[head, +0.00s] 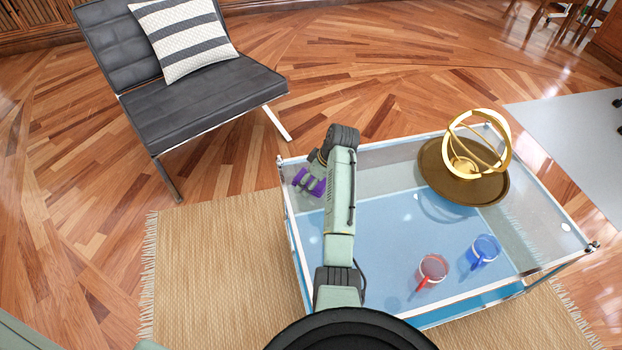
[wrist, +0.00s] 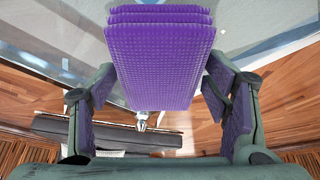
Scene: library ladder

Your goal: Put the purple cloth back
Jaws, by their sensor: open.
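The purple cloth (head: 311,184) is a folded, ribbed stack at the left end of the glass-topped table (head: 388,175) in the head view. In the wrist view the cloth (wrist: 158,55) fills the upper middle, its layers showing at the top edge. My gripper (wrist: 160,88) is open, with one finger to the left of the cloth and one to the right. Neither finger clearly presses on it, and I cannot tell how deep it sits between them. In the head view my arm partly hides the gripper and the cloth.
A brown round tray (head: 436,184) with a gold ringed ornament (head: 477,143) stands at the table's back right. A red mug (head: 432,269) and a blue mug (head: 485,250) show at the front right. A black chair (head: 200,105) with a striped cushion (head: 183,38) stands behind left.

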